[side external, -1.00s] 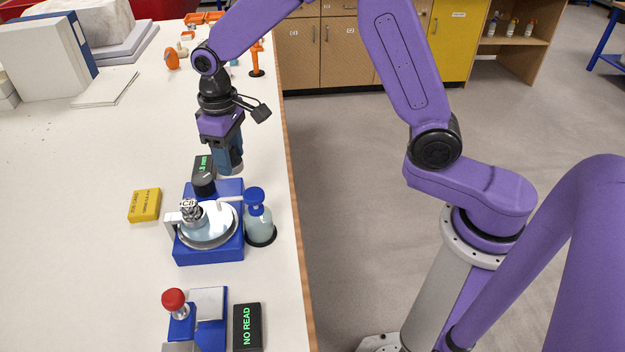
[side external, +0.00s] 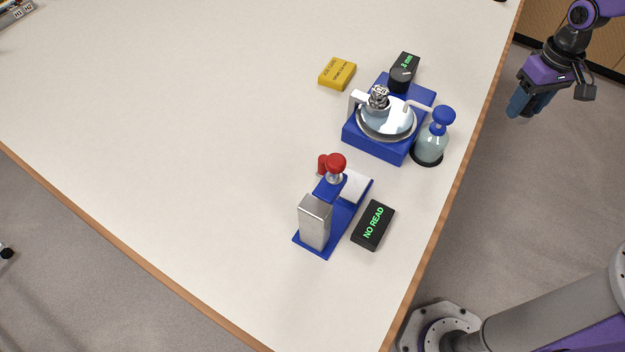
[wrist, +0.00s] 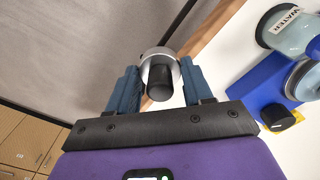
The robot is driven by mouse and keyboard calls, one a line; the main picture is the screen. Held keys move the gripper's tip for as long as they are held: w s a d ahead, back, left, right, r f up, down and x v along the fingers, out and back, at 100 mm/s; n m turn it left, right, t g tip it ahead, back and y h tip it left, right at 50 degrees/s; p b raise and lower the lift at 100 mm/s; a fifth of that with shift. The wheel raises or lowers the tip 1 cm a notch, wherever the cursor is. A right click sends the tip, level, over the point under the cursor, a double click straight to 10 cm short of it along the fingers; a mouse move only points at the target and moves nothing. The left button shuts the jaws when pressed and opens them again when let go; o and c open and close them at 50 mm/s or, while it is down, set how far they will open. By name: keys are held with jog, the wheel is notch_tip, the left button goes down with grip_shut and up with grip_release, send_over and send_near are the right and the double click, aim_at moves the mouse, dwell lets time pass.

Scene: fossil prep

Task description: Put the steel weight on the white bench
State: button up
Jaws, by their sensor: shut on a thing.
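The steel weight (wrist: 152,54) shows in the wrist view as a silver round body with a black knob. It sits between the two blue-grey fingers of my gripper (wrist: 159,80), which is shut on it. In the side external view my gripper (side external: 527,107) shows past the right edge of the white bench (side external: 170,140), against the floor. The weight is not clearly visible there. In the wrist view the weight overlaps the bench's wooden edge, with grey floor to its left.
On the bench are a blue stand (side external: 374,148) with a round dish, a water bottle (side external: 431,147), a yellow box (side external: 338,74), a blue press with a red knob (side external: 335,163) and a "NO READ" display (side external: 373,226).

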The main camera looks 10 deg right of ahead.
jog(key=r, duration=0.8)
jog(key=shift+w+a+r, duration=0.2)
jog(key=shift+w+a, duration=0.1)
jog(key=shift+a, duration=0.1)
jog(key=w+a+r+n, duration=0.1)
jog(key=w+a+n, duration=0.15)
jog(key=a, duration=1.55)
jog(key=w+a+r+n, duration=0.1)
jog(key=w+a, duration=0.3)
jog(key=a, duration=1.4)
jog(key=s+a+f+n, duration=0.1)
jog(key=s+a, duration=0.5)
jog(key=a, duration=0.4)
jog(key=s+a+f+n, duration=0.1)
jog(key=s+a+n, duration=0.1)
jog(key=s+a, duration=0.6)
jog(key=shift+m, duration=0.25)
jog(key=f, duration=0.5)
jog(key=w+a+f, duration=0.1)
jog(key=f, duration=0.4)
jog(key=a+f, duration=0.1)
jog(key=f, duration=0.4)
jog(key=shift+w+a+f, duration=0.1)
jog(key=shift+w+f, duration=0.05)
jog(key=shift+w, duration=0.25)
